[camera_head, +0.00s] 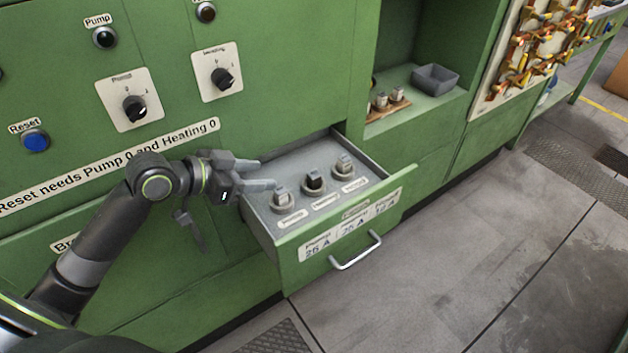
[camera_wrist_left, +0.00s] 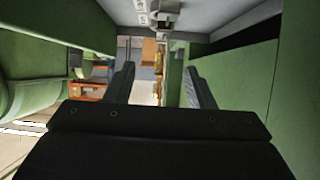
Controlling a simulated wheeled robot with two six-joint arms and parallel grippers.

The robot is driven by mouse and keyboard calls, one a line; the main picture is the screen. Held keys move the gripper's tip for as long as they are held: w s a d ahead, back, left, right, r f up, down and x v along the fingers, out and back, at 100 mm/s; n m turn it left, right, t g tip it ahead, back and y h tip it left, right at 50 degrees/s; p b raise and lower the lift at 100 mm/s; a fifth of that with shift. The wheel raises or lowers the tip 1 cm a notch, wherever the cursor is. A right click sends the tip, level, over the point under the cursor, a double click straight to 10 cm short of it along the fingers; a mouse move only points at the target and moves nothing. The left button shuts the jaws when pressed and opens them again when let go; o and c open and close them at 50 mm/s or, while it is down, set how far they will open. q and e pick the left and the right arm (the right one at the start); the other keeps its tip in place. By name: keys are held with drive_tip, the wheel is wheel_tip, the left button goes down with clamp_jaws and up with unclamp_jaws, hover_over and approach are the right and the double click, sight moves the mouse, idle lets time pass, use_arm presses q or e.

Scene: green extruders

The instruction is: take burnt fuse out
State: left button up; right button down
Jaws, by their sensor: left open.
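A green drawer (camera_head: 350,228) is pulled out of the green cabinet. Three fuses stand upright in its grey top: a light left one (camera_head: 283,199), a dark-bodied middle one (camera_head: 314,181) that looks burnt, and a light right one (camera_head: 344,165). My left gripper (camera_head: 268,174) is open and empty at the drawer's left side, its fingers pointing right toward the fuses, apart from the middle one. In the left wrist view the open fingers (camera_wrist_left: 160,88) have nothing between them; a grey fuse-like part (camera_wrist_left: 165,14) shows at the top. My right gripper is not in view.
A shelf recess holds a wooden holder (camera_head: 388,107) with several small fuses and a grey bin (camera_head: 436,79). The cabinet face carries two rotary switches (camera_head: 135,108) (camera_head: 222,79) and a blue reset button (camera_head: 35,141). The floor right of the drawer is clear.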

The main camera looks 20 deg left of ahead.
use_arm(q)
approach(311, 173)
drive_tip(key=x, duration=0.4)
drive_tip(key=shift+s+d+r, duration=0.1)
drive_tip(key=shift+s+d, duration=0.05)
drive_tip(key=shift+d, duration=0.15)
drive_tip(key=shift+a+p+x, duration=0.25)
drive_tip(key=shift+p+x, duration=0.25)
drive_tip(key=shift+x, duration=2.1)
